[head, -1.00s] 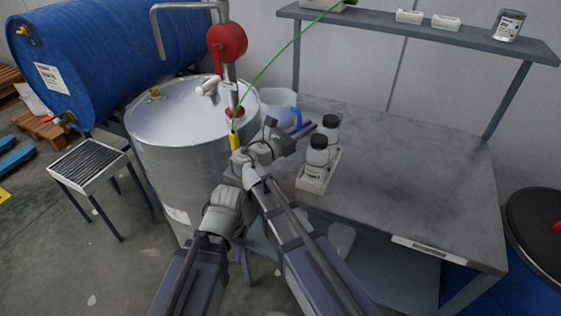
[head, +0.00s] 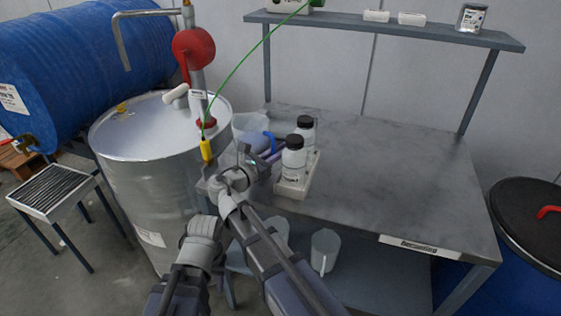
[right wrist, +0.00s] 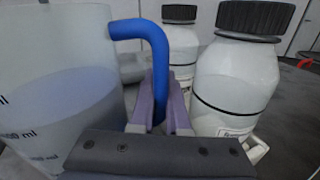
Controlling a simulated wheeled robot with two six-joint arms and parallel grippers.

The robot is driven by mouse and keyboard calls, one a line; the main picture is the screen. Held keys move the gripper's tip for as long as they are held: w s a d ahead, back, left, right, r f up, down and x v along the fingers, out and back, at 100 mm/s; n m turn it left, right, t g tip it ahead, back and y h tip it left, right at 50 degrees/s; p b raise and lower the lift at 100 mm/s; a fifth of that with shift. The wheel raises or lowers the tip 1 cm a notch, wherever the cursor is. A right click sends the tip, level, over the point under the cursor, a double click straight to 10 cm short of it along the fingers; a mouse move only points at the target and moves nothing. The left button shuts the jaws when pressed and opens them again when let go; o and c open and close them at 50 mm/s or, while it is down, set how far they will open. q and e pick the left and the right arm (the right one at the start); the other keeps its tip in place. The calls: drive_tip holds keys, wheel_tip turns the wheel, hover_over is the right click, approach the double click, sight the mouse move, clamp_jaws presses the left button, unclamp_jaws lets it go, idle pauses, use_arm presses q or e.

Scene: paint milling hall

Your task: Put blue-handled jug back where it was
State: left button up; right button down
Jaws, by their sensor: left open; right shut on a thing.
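The blue-handled jug (head: 248,132) is translucent, with pale bluish liquid inside and ml marks in the right wrist view (right wrist: 50,95). It stands upright at the table's left edge beside the drum; its base is partly hidden, so I cannot tell if it touches the table. My right gripper (head: 277,150) is shut on its blue handle (head: 269,140), which rises between the purple fingers in the right wrist view (right wrist: 158,105). My left gripper (head: 203,228) is open, low in front of the drum and table; its fingers are hard to make out.
Two black-capped white bottles (head: 293,160) stand in a white tray (head: 291,190) close to the right gripper. The steel drum (head: 150,130) with its red pump (head: 193,47) is at the left. The grey table (head: 390,180) is clear to the right. Another jug (head: 325,252) stands below.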

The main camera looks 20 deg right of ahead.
wheel_tip(320, 180, down, 3)
drive_tip(key=shift+r+b, duration=0.1)
drive_tip(key=shift+b, duration=0.95)
drive_tip(key=c, duration=1.2)
unclamp_jaws()
drive_tip(key=shift+r, duration=0.15)
